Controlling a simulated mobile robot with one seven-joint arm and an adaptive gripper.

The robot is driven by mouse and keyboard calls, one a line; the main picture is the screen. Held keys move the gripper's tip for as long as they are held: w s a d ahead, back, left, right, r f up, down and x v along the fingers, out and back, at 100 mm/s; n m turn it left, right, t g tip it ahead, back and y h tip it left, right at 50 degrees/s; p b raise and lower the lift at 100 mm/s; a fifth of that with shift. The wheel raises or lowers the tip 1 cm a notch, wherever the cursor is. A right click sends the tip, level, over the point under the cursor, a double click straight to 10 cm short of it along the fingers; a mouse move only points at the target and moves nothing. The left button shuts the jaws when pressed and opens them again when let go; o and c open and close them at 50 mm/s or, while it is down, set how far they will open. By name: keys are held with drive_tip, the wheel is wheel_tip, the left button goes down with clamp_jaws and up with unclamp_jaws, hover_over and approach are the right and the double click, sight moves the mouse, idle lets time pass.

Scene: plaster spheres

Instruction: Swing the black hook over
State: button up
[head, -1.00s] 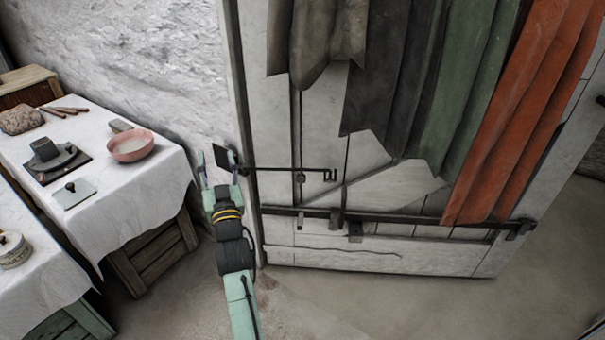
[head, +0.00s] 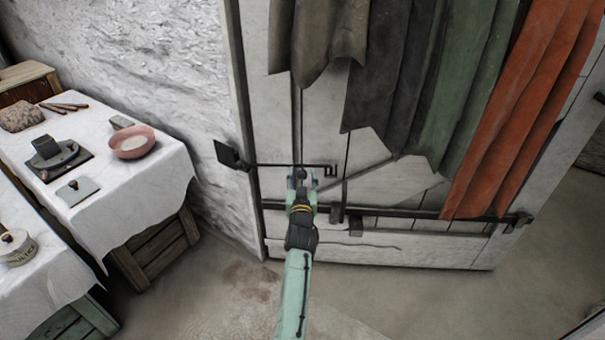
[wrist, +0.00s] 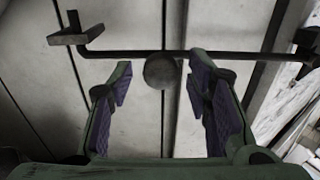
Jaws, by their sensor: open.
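The black hook (head: 283,165) is a thin bar lying nearly level across the pale plank door, with its bent end (head: 331,170) at the right. Its left end meets a black plate at the door frame. In the wrist view the bar (wrist: 125,53) crosses the picture, with the bent end at left. My gripper (head: 302,175) is open in front of the door, just below the bar. A round dark knob (wrist: 163,71) shows between the fingertips in the wrist view, close under the bar. I cannot tell whether a finger touches the bar.
Several hanging cloths, grey, green and orange (head: 530,110), cover the door's upper part. A long black rail (head: 420,212) crosses below the gripper. A white-clothed table (head: 105,200) with a pink bowl (head: 133,142) stands at left. The floor before the door is clear.

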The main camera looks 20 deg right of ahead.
drive_tip(key=shift+x, duration=0.9)
drive_tip(key=shift+c, duration=0.2)
clamp_jaws()
